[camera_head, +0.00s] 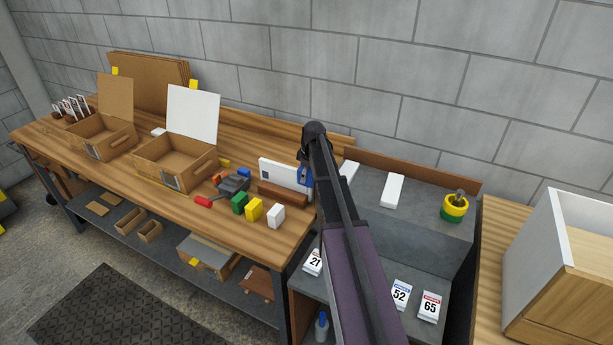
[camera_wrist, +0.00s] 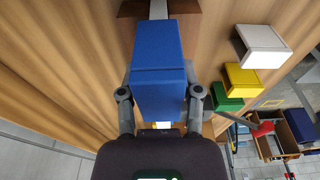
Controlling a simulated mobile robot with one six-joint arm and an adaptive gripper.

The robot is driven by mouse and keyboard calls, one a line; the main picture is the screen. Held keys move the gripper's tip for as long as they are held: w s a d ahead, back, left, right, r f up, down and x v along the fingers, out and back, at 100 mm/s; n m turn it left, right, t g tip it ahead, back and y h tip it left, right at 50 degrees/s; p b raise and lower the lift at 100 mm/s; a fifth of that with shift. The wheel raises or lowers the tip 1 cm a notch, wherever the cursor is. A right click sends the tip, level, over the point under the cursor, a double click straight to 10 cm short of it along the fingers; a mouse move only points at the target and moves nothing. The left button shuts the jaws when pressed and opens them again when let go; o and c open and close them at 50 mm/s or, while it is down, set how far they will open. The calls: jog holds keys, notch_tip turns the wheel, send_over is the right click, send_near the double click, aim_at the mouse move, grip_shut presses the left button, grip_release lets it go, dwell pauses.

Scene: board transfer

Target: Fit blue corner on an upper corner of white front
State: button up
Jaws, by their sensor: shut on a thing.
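The white front (camera_head: 283,172) stands upright in a brown wooden holder (camera_head: 283,194) near the bench's right end. The blue corner (camera_head: 306,178) is at the right end of the white front, under my gripper (camera_head: 303,165). In the wrist view my gripper (camera_wrist: 160,95) is shut on the blue corner (camera_wrist: 160,65), one finger on each side. A strip of the white front (camera_wrist: 158,9) shows beyond the blue corner, in line with it. The blue corner hides the panel's near upper corner, and I cannot tell whether it is fully seated.
White (camera_head: 276,216), yellow (camera_head: 254,210) and green (camera_head: 239,203) blocks stand in front of the holder, with a red piece (camera_head: 203,201) to their left. Open cardboard boxes (camera_head: 176,164) stand further left. A grey shelf unit (camera_head: 425,218) adjoins the bench on the right.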

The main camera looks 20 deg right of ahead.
jog(key=shift+f, duration=0.15)
jog(key=o, duration=1)
jog(key=shift+r, duration=0.2)
notch_tip(320, 180, up, 12)
jog(key=p, duration=1.1)
jog(key=shift+f+p, duration=0.2)
jog(key=shift+p, duration=0.15)
jog(key=s+a+f+m+b, duration=0.2)
jog(key=s+a+f+b, duration=0.1)
jog(key=s+a, duration=0.4)
jog(key=s+a+f+m+g+b, duration=0.1)
jog(key=s+a+f+m+b, duration=0.1)
jog(key=s+a, duration=0.5)
jog(key=s+a+f+m+h+b, duration=0.1)
jog(key=s+a+f+m+b, duration=0.2)
jog(key=s+a, duration=0.5)
jog(key=shift+s+f+m+b, duration=0.2)
jog(key=shift+s+f, duration=0.05)
jog(key=shift+s, duration=0.8)
jog(key=shift+s+f+m+b, duration=0.15)
jog(key=shift+s+f+m, duration=0.05)
jog(key=shift+s, duration=0.85)
